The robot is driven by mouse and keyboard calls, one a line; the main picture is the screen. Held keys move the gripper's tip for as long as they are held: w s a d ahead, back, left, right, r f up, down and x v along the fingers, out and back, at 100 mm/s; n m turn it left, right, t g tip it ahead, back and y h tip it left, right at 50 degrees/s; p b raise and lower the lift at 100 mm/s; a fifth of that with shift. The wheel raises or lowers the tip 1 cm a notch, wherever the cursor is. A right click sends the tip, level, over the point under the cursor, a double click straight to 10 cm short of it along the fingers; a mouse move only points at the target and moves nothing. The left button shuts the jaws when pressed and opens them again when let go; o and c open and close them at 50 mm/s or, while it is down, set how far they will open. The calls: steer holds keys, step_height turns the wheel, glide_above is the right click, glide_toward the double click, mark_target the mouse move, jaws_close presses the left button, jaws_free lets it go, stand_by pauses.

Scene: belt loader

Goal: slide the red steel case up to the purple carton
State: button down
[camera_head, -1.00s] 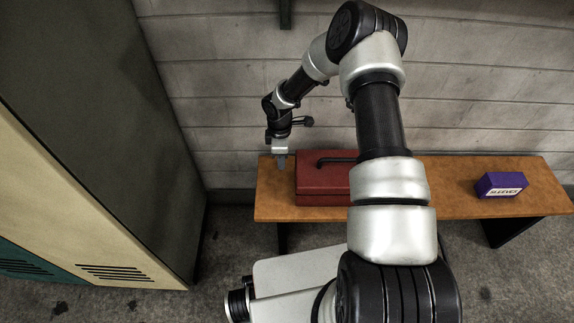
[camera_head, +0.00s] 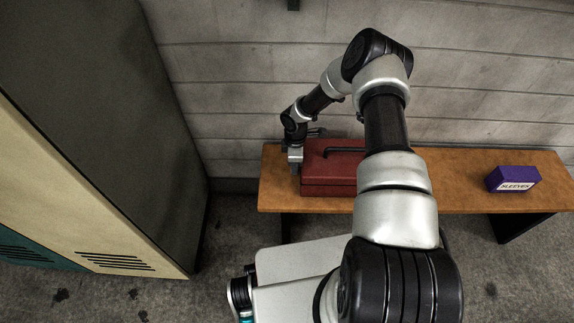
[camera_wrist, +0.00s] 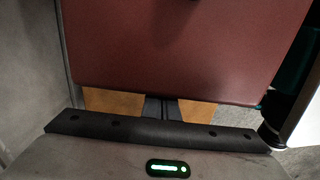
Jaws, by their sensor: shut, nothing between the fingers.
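The red steel case (camera_head: 328,178), with a dark handle on its lid, sits on the left part of a wooden bench. My arm hides its right end. The purple carton (camera_head: 513,179), labelled "SLEEVES", stands farther right on the bench, well apart from the case. My gripper (camera_head: 295,168) is shut and empty, low beside the case's left end. In the wrist view the case (camera_wrist: 185,45) fills the upper part, and the shut fingertips (camera_wrist: 161,108) are right at its edge. I cannot tell whether they touch it.
The wooden bench (camera_head: 460,180) is bare between my arm and the carton. A block wall (camera_head: 240,90) rises behind it. A tall locker (camera_head: 110,130) stands at left, with floor between it and the bench.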

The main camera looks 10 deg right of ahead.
steer(key=shift+d, duration=0.3)
